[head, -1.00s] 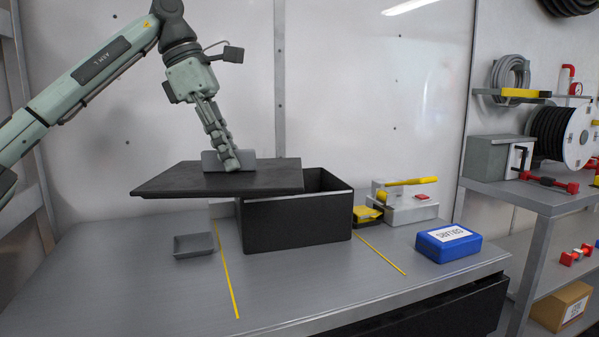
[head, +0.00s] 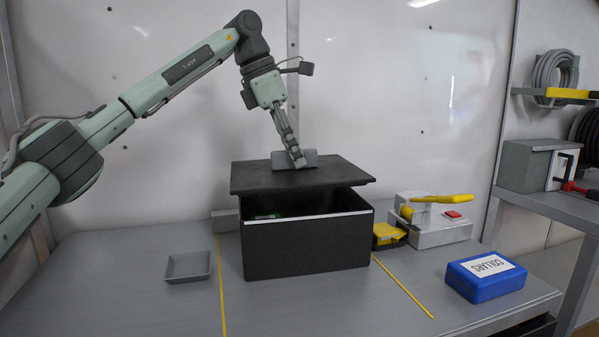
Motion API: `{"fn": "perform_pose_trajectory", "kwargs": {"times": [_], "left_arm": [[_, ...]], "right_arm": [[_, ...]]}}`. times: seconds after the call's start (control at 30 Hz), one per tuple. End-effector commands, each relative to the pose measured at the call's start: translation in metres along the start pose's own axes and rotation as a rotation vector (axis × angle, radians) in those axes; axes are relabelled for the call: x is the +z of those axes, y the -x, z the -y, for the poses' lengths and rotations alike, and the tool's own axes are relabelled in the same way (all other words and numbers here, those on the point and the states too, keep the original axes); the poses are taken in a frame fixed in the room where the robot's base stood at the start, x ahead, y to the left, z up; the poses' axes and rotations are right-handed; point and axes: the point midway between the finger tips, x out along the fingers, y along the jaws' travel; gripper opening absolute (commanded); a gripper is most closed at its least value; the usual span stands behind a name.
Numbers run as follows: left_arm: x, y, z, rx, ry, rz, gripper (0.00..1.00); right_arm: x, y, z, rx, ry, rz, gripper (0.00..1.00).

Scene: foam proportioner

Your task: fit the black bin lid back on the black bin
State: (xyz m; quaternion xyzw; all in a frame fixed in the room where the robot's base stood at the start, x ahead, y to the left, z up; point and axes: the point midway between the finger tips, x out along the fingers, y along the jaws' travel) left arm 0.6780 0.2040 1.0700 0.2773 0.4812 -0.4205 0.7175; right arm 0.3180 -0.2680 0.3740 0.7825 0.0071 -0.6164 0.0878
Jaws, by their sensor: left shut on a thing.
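The black bin (head: 306,246) stands on the grey bench between two yellow lines. The black bin lid (head: 265,180) is over the bin's opening, with its front edge above the rim, so a gap shows between them. Inside the bin, something green shows through the gap. My left gripper (head: 298,162) is shut on the grey handle (head: 309,157) on top of the lid. The lid looks slightly tilted; whether its back edge touches the bin is hidden. My right gripper is not in view.
A small grey tray (head: 188,267) lies left of the bin. Right of it are a yellow item (head: 388,235), a white device with a yellow lever (head: 440,225) and a blue box labelled COLLARS (head: 486,277). The bench front left is clear.

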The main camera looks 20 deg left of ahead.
Motion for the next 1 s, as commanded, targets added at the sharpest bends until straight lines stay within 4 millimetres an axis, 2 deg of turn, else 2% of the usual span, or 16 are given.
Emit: {"fn": "perform_pose_trajectory", "kwargs": {"times": [0.17, 0.47, 0.67, 0.7, 0.87, 1.0], "left_arm": [[0.007, -0.011, -0.006, 0.001, -0.001, 0.001, 0.0], [-0.007, -0.045, -0.006, 0.0, 0.0, -0.001, 0.0], [-0.008, -0.048, -0.007, 0.001, 0.0, 0.002, 0.0], [-0.009, -0.049, -0.007, 0.001, 0.0, 0.001, 0.14], [-0.008, -0.048, -0.006, 0.001, 0.0, 0.001, 0.34], [-0.008, -0.048, -0.006, 0.001, -0.001, 0.001, 0.34]], "right_arm": [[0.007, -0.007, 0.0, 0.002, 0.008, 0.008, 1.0], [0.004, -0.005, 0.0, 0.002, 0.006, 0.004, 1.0], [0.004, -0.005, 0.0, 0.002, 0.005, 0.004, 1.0], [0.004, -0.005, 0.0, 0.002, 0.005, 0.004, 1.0], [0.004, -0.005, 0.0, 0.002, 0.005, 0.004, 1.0], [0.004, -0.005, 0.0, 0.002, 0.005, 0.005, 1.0]]}}
